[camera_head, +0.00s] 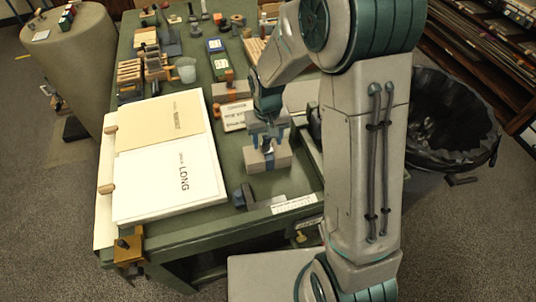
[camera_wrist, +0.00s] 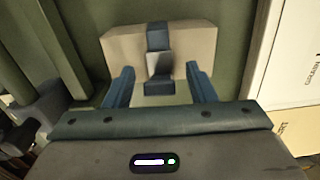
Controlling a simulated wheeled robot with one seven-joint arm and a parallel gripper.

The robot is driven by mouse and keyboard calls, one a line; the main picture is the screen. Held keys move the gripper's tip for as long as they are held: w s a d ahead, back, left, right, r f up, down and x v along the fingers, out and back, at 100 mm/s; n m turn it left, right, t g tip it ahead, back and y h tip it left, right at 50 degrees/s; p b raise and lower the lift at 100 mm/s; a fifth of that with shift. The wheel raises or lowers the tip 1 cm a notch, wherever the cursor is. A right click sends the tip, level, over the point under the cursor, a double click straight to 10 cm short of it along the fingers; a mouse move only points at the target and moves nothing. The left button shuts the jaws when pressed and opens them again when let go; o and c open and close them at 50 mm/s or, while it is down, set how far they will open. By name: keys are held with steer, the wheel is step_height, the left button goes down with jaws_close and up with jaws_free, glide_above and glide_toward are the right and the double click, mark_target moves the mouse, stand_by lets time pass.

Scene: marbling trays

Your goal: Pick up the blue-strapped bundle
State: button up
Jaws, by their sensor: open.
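The blue-strapped bundle is a pale beige block (camera_head: 283,158) with a dark blue band around its middle, lying on the green table near its front right. It also shows at the top of the wrist view (camera_wrist: 115,48), with a small grey block-like piece on the band. My gripper (camera_head: 267,142) is directly over the bundle in the head view. In the wrist view my gripper (camera_wrist: 160,70) is open, its two blue fingers apart on either side of the band's line. Nothing is held. Whether the fingertips touch the bundle cannot be told.
An orange-strapped bundle (camera_head: 232,92) and a small labelled card lie behind. A large white board with papers (camera_head: 150,190) covers the table's left. A dark blue-grey piece (camera_head: 243,197) sits near the front edge. A black-lined bin (camera_head: 450,120) stands right of my arm.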

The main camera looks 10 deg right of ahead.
steer(key=shift+f, duration=0.35)
jaws_close()
steer(key=shift+r, duration=0.2)
